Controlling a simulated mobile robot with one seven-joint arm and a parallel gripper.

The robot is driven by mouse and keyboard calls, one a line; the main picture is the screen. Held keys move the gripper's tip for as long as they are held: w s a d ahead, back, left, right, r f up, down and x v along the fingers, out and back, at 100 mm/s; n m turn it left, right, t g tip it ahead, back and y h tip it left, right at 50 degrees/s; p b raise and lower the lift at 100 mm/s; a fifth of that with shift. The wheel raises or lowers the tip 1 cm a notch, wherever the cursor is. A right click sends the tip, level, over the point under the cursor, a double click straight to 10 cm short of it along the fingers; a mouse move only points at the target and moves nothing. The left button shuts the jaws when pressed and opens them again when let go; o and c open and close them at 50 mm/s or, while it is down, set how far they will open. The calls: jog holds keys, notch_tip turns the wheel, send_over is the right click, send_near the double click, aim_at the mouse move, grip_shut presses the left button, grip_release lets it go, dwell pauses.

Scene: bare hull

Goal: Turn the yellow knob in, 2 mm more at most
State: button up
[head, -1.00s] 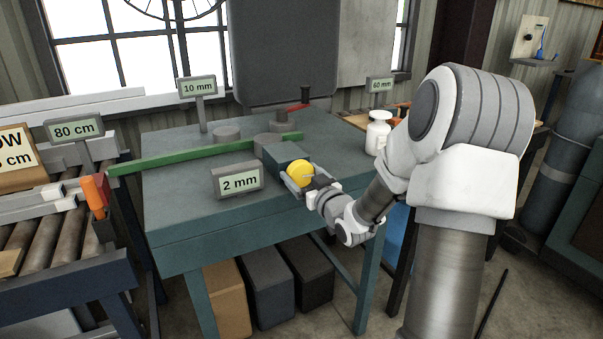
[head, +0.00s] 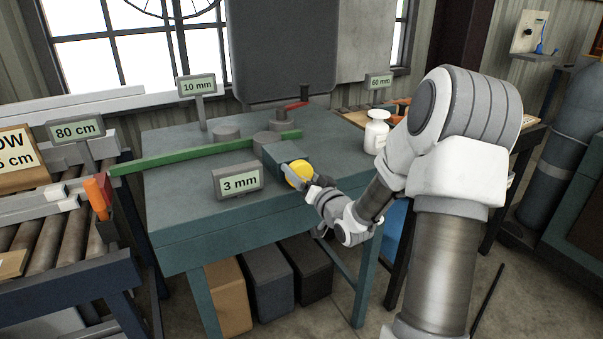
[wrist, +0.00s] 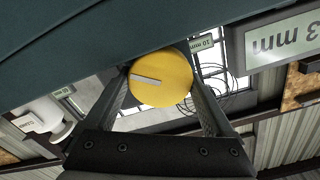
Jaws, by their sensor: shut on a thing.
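The yellow knob (head: 298,174) sits on the front end of a grey-green block (head: 284,152) on the bench. In the wrist view the knob (wrist: 160,77) is a round disc with a pale line across its left half. My gripper (wrist: 160,88) is shut on the knob, with one dark finger on each side. In the head view my gripper (head: 306,180) reaches the knob from the front right and partly hides it. A display (head: 238,181) left of the knob reads 3 mm, and it also shows in the wrist view (wrist: 284,38).
A green bar (head: 190,155) runs across the teal bench (head: 190,210). Signs read 10 mm (head: 196,87), 60 mm (head: 379,82) and 80 cm (head: 76,131). A white bottle (head: 376,132) stands right of the block. A roller conveyor (head: 60,240) is at the left.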

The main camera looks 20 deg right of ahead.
dwell(0.3)
jog(key=o, duration=1.1)
jog(key=s+p, duration=0.2)
jog(key=s, duration=0.3)
jog(key=s+p, duration=0.2)
jog(key=s, duration=0.3)
jog(key=s+p, duration=0.2)
jog(key=s, duration=0.2)
jog(key=shift+s+d+r+p, duration=0.3)
jog(key=shift+s+d, duration=0.05)
jog(key=shift+s, duration=0.05)
jog(key=shift+s+p, duration=0.15)
jog(key=shift+p, duration=0.4)
